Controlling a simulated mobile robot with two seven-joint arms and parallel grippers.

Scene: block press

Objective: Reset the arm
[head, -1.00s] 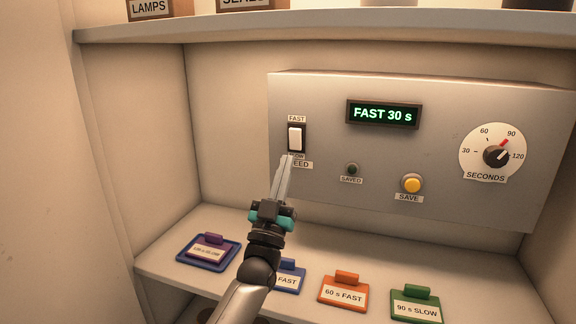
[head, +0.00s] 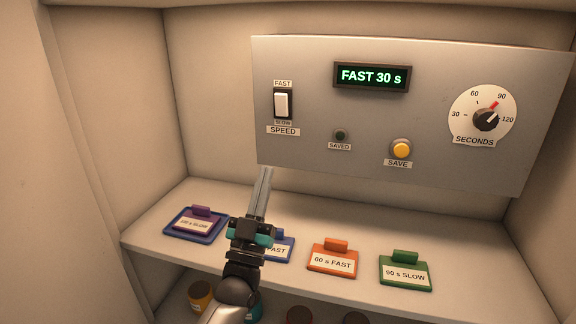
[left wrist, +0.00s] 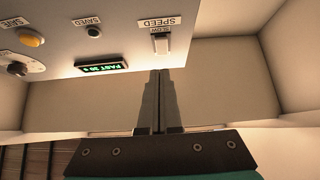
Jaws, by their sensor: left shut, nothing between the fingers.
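My left gripper (head: 264,172) is shut and empty. It points up just below the lower edge of the grey control panel (head: 300,140), apart from the speed switch. The left wrist view also shows its closed fingers (left wrist: 159,75). The white speed switch (head: 282,103) sits between the FAST and SLOW labels. The display (head: 371,76) reads FAST 30 s. The yellow SAVE button (head: 400,149), the dark SAVED lamp (head: 340,135) and the SECONDS dial (head: 486,120) are on the panel. My right gripper does not show.
On the shelf (head: 340,222) lie a purple card (head: 199,222) on a blue tray (head: 171,232), a blue card (head: 286,246) partly hidden by my arm, an orange card (head: 333,260) and a green card (head: 405,271). Several jars (head: 201,297) stand below.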

